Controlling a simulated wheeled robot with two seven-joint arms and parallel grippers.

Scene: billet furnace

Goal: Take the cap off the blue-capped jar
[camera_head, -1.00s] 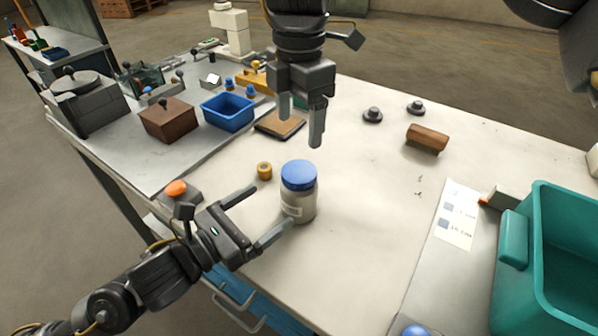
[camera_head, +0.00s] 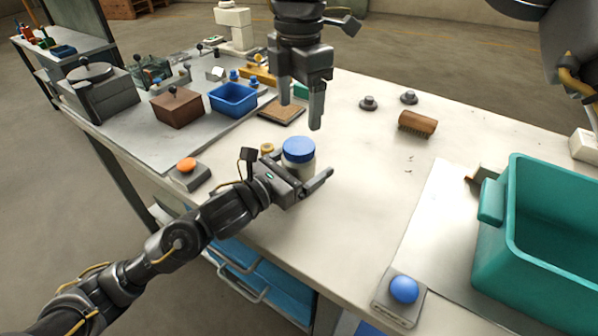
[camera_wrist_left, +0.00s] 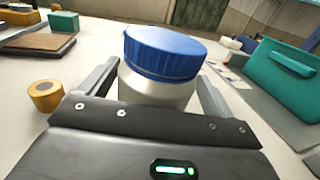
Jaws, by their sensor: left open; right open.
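The jar (camera_head: 303,168) stands upright on the white table with its blue cap (camera_head: 299,149) on. In the left wrist view the jar body (camera_wrist_left: 157,91) and the ribbed blue cap (camera_wrist_left: 165,52) fill the middle, between the two fingers. My left gripper (camera_head: 300,172) is open, its fingers on either side of the jar body, below the cap; whether they touch it I cannot tell. The lower jar is hidden by this gripper. My right gripper (camera_head: 300,112) is open and empty, pointing down, above and behind the jar in the head view.
A small brass ring (camera_head: 267,149) lies just left of the jar. A teal bin (camera_head: 497,246) and a blue button (camera_head: 404,290) are at the right. The table right of the jar is clear.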

